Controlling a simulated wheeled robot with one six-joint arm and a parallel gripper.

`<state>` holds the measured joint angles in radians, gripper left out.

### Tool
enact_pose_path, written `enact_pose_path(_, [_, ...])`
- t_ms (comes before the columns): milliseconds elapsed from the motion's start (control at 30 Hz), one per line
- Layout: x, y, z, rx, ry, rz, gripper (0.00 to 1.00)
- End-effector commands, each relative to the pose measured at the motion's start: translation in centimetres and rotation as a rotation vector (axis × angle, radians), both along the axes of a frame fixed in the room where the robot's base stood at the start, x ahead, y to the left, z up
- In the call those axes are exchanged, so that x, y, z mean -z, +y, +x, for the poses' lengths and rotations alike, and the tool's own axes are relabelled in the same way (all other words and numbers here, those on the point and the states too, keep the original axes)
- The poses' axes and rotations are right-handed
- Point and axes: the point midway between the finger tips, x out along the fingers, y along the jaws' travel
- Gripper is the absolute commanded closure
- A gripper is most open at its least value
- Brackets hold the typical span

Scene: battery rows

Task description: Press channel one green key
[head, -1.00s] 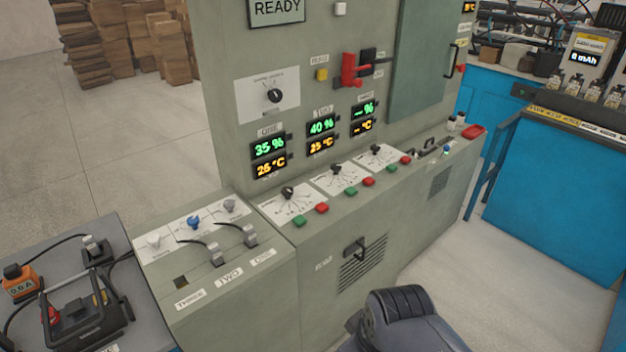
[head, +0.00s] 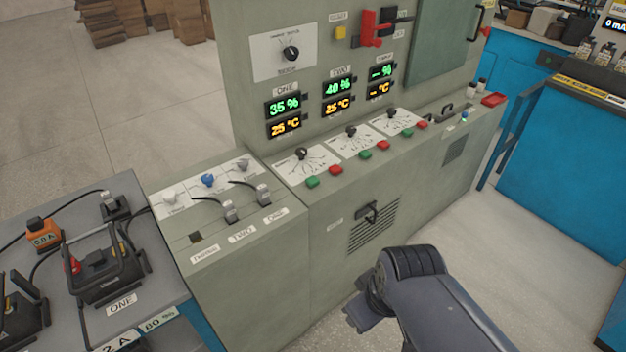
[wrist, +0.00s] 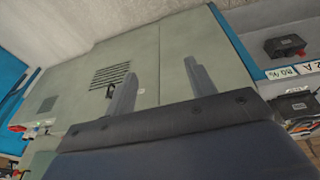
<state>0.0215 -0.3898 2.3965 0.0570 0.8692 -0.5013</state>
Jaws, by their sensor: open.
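The channel one green key (head: 313,182) is on the sloped front ledge of the grey-green cabinet, just left of a red key (head: 336,170). Above it is a dial knob (head: 301,153) on a white plate. The display marked ONE (head: 284,107) reads 35 % and 25 °C. My gripper (wrist: 158,80) is open and empty in the wrist view, its two fingers apart in front of the cabinet's lower front. In the head view my arm is at the bottom right, below and right of the key and well apart from it. The green key is not discernible in the wrist view.
More green and red keys (head: 365,154) line the ledge to the right. A handle (head: 367,212) and vent sit on the cabinet front. A lower box with cable plugs (head: 228,211) and a table with batteries (head: 97,272) stand left. A blue bench (head: 560,150) stands right.

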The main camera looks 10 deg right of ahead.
Motion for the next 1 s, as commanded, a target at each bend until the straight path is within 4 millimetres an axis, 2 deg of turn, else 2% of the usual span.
enact_pose_path(67, [0.0,0.0,0.0,0.0,0.0,0.0,0.54])
enact_pose_path(633, [0.0,0.0,0.0,0.0,0.0,0.0,1.0])
enact_pose_path(1000, [0.0,0.0,0.0,0.0,0.0,0.0,1.0])
